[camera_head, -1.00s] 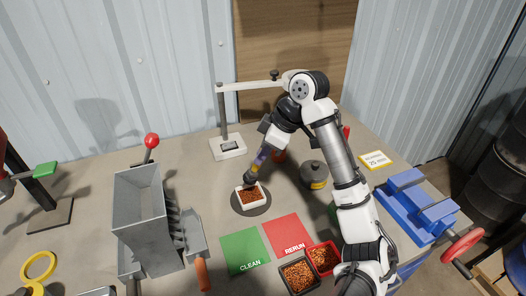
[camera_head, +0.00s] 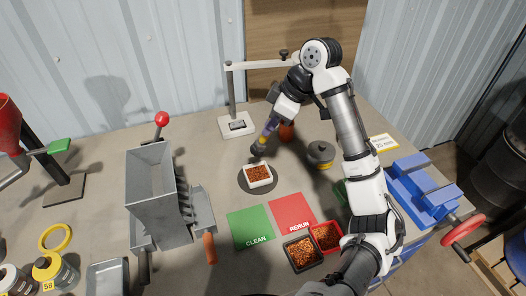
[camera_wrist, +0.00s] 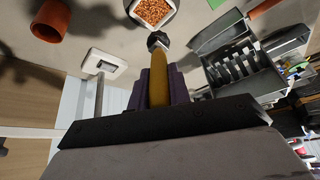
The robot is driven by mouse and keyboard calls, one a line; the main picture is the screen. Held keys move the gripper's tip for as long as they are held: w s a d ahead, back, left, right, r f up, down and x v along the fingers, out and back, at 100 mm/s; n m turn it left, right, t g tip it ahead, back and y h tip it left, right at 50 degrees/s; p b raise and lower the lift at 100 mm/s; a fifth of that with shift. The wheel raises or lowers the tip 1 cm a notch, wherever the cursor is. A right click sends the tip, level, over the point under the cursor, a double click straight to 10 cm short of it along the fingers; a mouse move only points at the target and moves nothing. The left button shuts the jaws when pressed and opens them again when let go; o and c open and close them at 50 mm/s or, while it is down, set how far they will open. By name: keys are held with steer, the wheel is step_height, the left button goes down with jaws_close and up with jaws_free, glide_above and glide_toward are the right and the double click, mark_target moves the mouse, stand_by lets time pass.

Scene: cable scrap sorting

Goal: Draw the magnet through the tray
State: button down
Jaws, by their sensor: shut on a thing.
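A small white tray (camera_head: 258,181) of copper-coloured granules stands on a dark round mat (camera_head: 243,184) in the middle of the table. My gripper (camera_head: 271,124) is shut on the magnet (camera_head: 258,144), a wand with a yellowish handle and a dark round tip. The magnet is tilted, its tip a little above and behind the tray, apart from it. In the wrist view the handle (camera_wrist: 158,80) sits between purple fingers, and the tray (camera_wrist: 150,27) shows just beyond the tip. I cannot tell if anything clings to the tip.
A green CLEAN mat (camera_head: 250,228) and a red RERUN mat (camera_head: 293,212) lie in front. Black (camera_head: 288,243) and red (camera_head: 338,232) bins of granules stand beside them. A grey granulator (camera_head: 152,205) is left; a lidded pot (camera_head: 321,153) is right. A lamp-like stand (camera_head: 232,97) is behind.

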steer(key=shift+f, duration=0.1)
step_height(320, 180, down, 8)
steer(key=b, duration=0.4)
steer(key=shift+r, duration=0.2)
steer(key=shift+f+b, duration=0.55)
steer(key=shift+f, duration=0.15)
stand_by(0.6)
steer(key=shift+w, duration=0.15)
